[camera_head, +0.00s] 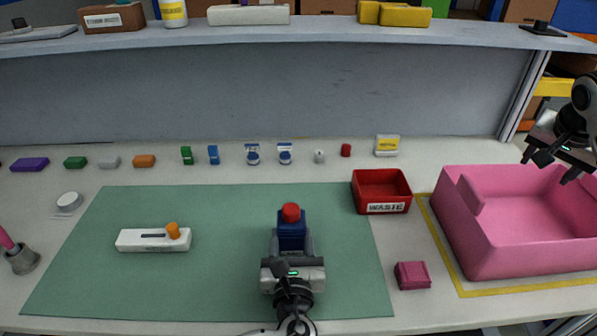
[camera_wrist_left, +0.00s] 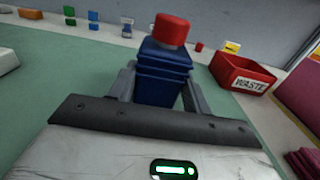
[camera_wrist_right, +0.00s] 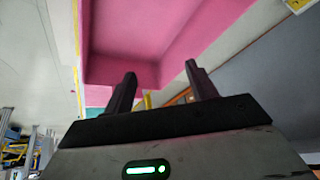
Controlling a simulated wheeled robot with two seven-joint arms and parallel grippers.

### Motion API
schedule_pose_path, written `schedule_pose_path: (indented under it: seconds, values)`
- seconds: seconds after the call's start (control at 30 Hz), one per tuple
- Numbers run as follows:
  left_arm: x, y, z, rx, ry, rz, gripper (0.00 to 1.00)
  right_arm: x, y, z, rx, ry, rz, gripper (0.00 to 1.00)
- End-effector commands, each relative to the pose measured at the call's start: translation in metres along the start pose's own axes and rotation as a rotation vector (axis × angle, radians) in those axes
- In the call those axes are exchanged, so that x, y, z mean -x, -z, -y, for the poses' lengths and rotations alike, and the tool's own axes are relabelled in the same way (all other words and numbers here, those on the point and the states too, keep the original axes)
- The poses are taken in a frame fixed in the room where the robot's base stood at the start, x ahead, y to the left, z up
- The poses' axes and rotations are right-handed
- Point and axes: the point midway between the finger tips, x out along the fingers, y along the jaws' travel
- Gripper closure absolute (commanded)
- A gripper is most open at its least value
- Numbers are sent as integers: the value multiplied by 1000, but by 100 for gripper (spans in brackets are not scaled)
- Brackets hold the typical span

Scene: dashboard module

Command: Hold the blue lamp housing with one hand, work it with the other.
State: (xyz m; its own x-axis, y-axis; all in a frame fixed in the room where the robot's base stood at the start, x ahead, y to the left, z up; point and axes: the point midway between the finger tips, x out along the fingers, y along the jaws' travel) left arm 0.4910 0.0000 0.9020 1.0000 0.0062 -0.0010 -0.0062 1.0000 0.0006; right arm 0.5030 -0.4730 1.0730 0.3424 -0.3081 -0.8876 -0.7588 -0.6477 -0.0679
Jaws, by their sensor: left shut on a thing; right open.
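The blue lamp housing (camera_head: 291,230) stands upright on the green mat (camera_head: 220,290), with a red cap (camera_head: 291,212) on top. My left gripper (camera_head: 292,246) is shut on the housing from the near side. In the left wrist view the housing (camera_wrist_left: 163,75) sits between the two fingers, with the red cap (camera_wrist_left: 172,30) above it. My right gripper (camera_head: 548,168) is open and empty above the pink bin (camera_head: 500,250) at the right. In the right wrist view its two fingers (camera_wrist_right: 160,90) are apart with nothing between them.
A red waste box (camera_head: 382,190) stands at the mat's right edge, a small magenta block (camera_head: 412,275) nearer. A white module with an orange knob (camera_head: 153,240) lies on the mat's left. Several small parts line the back below a shelf (camera_head: 300,38).

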Motion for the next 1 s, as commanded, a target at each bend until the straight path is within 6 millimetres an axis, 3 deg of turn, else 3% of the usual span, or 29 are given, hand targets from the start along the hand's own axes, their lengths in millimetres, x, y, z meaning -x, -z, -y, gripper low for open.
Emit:
schedule_pose_path:
  seconds: [0.03,0.23,0.5,0.63,0.8,1.0]
  values:
    - [0,0,0,0,0,0,88,8,-19,25,41,70,65,43]
    - [0,0,0,0,0,0,88,46,-97,110,272,263,254,43]
    - [0,0,0,0,0,0,88,98,-207,214,652,356,240,43]
    - [0,0,0,0,0,0,88,126,-259,247,822,388,196,43]
    - [0,0,0,0,-1,0,88,153,-308,269,981,412,141,43]
    - [0,0,0,0,0,0,88,162,-331,276,1053,421,111,43]
